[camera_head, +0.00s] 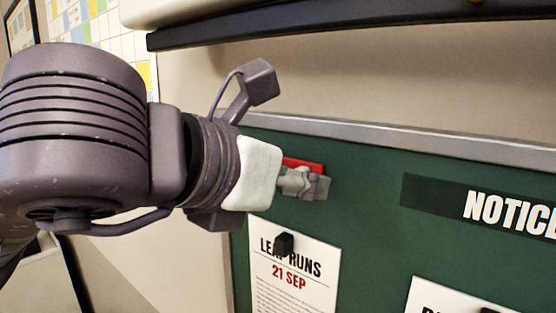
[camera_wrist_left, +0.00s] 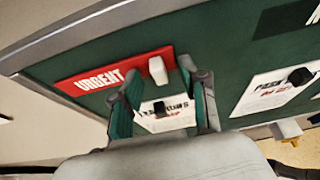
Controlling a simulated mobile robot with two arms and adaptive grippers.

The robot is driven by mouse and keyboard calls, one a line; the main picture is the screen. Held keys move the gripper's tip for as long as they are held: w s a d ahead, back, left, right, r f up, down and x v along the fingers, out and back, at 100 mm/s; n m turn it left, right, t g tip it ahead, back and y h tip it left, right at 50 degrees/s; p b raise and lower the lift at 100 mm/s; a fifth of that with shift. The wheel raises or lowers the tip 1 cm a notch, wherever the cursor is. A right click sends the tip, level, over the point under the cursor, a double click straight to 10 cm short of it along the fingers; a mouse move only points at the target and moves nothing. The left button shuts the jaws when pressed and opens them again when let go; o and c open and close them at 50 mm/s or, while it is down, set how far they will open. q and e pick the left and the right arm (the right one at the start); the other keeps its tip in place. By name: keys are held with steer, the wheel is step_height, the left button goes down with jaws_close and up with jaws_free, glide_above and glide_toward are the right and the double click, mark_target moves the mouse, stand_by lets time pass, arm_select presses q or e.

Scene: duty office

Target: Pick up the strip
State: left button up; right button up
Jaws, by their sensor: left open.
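The strip (camera_wrist_left: 98,84) is a red bar with white "URGENT" lettering, lying flat along the top of the green notice board. A small white block (camera_wrist_left: 157,69) sits at its right end in the left wrist view. In the head view only a bit of the red strip (camera_head: 303,164) shows behind my left gripper. My left gripper (camera_head: 318,186) is in front of the board at the strip. In the left wrist view its two fingers (camera_wrist_left: 158,78) are spread, with the white block and strip end beyond them. I cannot tell whether they touch. My right gripper is in neither view.
The green notice board (camera_head: 370,230) has a grey metal frame (camera_head: 400,138). Below the strip hangs a "LEAF RUNS 21 SEP" sheet (camera_head: 290,290) with a black clip (camera_head: 284,243). A dark "NOTICE" header (camera_head: 435,192) is at right. A dark-edged shelf or cabinet (camera_head: 330,30) overhangs above.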

arm_select(q)
steer(key=shift+c, duration=0.4)
jaws_close()
steer(key=r+b+v, duration=0.1)
steer(key=b+v, duration=0.4)
steer(key=v, duration=1.1)
steer(key=shift+w+r, duration=0.25)
steer(key=shift+r, duration=0.05)
